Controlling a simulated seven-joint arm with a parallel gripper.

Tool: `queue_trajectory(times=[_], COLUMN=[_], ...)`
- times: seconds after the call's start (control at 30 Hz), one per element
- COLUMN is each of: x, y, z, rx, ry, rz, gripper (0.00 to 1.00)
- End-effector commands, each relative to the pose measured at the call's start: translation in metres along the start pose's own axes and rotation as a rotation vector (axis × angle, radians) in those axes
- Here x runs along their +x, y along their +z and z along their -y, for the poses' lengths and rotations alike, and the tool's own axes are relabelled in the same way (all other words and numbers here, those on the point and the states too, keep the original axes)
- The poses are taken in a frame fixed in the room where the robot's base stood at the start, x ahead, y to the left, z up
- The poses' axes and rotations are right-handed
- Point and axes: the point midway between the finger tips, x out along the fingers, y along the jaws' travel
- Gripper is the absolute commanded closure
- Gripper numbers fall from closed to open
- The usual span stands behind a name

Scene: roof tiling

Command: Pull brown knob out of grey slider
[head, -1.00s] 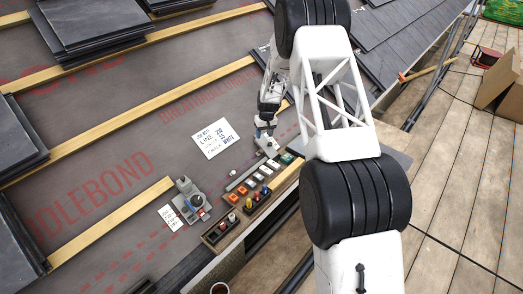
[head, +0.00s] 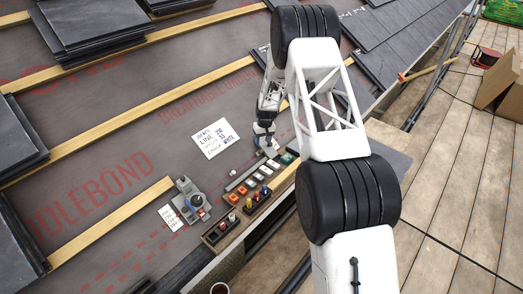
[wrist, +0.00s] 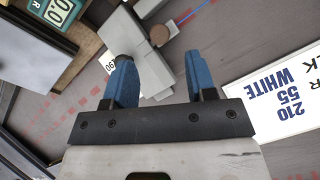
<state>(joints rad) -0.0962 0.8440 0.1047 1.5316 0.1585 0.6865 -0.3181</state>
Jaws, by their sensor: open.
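The brown knob (wrist: 160,36) shows in the wrist view as a small round disc at the grey slider (wrist: 138,50), just beyond my fingertips and roughly between them. My gripper (wrist: 157,58) has two blue fingers spread apart with nothing clamped between them. The grey slider's body passes under the left finger and into the gap. In the head view my gripper (head: 264,140) is low over the far end of the grey slider (head: 272,152). The knob cannot be made out there.
A white lettered card (head: 215,138) lies left of my gripper. A button panel (head: 250,187) and a tray with small knobs (head: 220,232) lie nearer along the roof edge. A grey control box (head: 188,200) stands left of them. Slate stacks (head: 95,28) and wooden battens (head: 110,210) surround open membrane.

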Motion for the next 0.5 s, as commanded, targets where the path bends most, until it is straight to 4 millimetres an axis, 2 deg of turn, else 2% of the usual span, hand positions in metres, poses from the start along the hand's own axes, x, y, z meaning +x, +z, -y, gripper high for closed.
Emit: queue_trajectory(times=[0.5], x=[0.054], y=[0.001], z=[0.0], rx=[0.0], ry=[-0.001], rz=[0.002], gripper=[0.49])
